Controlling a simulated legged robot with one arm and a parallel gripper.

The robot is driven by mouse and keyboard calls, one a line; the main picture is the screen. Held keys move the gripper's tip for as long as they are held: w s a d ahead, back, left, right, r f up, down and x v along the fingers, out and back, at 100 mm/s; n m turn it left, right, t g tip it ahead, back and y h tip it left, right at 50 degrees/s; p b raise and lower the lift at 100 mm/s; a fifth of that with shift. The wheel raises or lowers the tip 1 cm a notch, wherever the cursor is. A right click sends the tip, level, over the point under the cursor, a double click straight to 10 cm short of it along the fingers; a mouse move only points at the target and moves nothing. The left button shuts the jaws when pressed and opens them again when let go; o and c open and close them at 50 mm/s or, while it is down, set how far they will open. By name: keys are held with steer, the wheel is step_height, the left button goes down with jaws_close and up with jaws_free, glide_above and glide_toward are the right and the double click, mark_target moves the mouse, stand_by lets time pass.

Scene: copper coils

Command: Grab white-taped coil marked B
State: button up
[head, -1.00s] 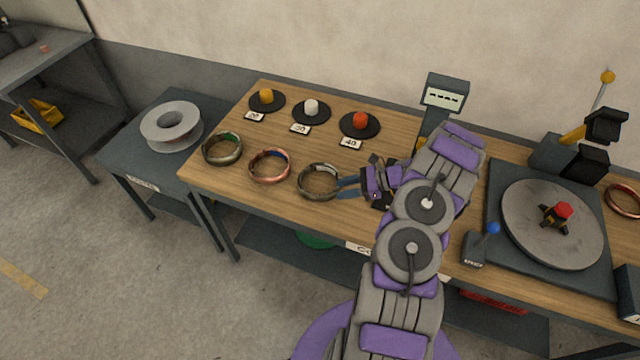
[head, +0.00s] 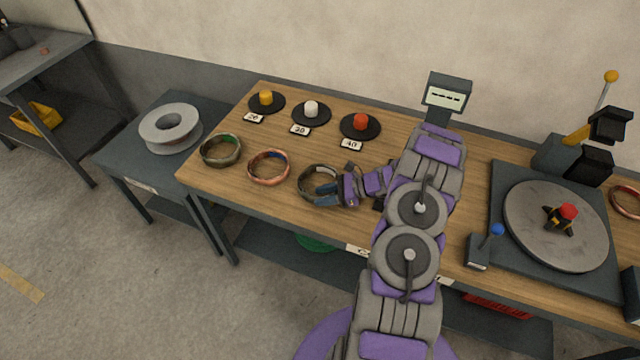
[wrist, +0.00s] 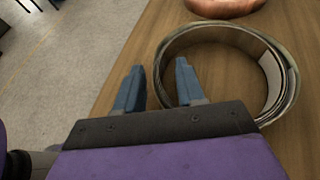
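A coil (head: 303,184) lies flat on the wooden table in front of the red-topped disc. In the wrist view this coil (wrist: 284,92) shows a pale white patch of tape (wrist: 269,70) on the right inside wall. I cannot read a letter on it. My gripper (head: 318,194) is at the coil's right front side. In the wrist view my gripper (wrist: 160,68) has its two blue fingers apart, with the coil's left wall between them. The left finger is outside the ring and the right finger overlaps its inside. Contact is not clear.
A reddish copper coil (head: 252,170) and a green-marked coil (head: 204,153) lie to the left. Discs with yellow (head: 266,98), white (head: 311,109) and red (head: 361,122) tops stand behind. A display post (head: 446,97) and a turntable (head: 535,250) stand to the right.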

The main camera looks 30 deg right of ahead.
jaws_close()
steer(key=shift+f, duration=0.1)
stand_by(0.4)
